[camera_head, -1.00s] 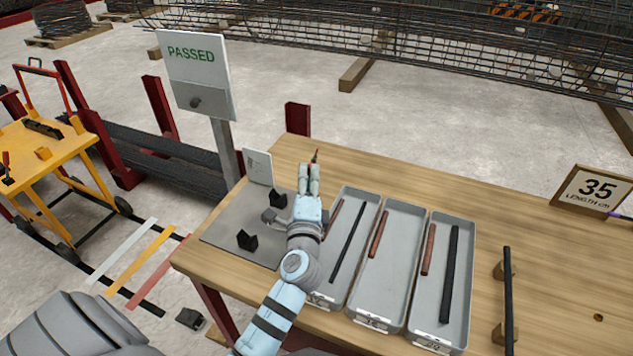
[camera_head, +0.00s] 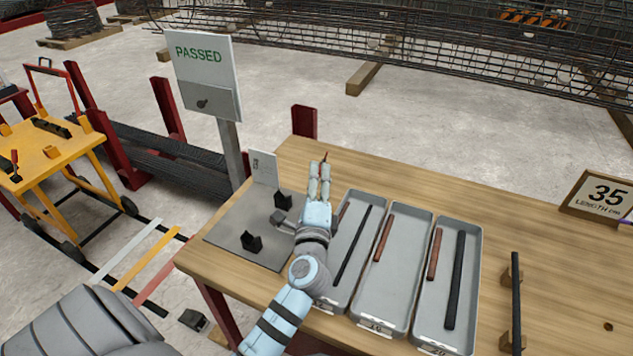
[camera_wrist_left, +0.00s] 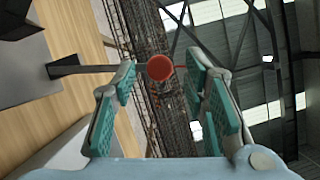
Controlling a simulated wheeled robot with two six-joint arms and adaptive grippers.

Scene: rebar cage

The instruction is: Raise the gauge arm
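The gauge arm shows in the left wrist view as a dark rod (camera_wrist_left: 85,69) ending in a round red knob (camera_wrist_left: 160,68). In the head view a small reddish tip (camera_head: 325,156) shows just beyond my left fingertips; the rest of the arm is largely hidden there. My left gripper (camera_head: 319,174) is open above the table by the gauge plate (camera_head: 240,222). In the left wrist view its teal-padded fingers (camera_wrist_left: 160,85) stand on either side of the knob, with gaps on both sides. Whether the knob lies fully between the pads is unclear. My right gripper is out of view.
Two black notched blocks (camera_head: 251,241) and a small white card (camera_head: 264,167) stand on or by the plate. Several grey trays (camera_head: 393,285) with bars lie to the right. A dark bar (camera_head: 516,300) rests on wooden supports. A "PASSED" sign (camera_head: 205,75) stands behind the table.

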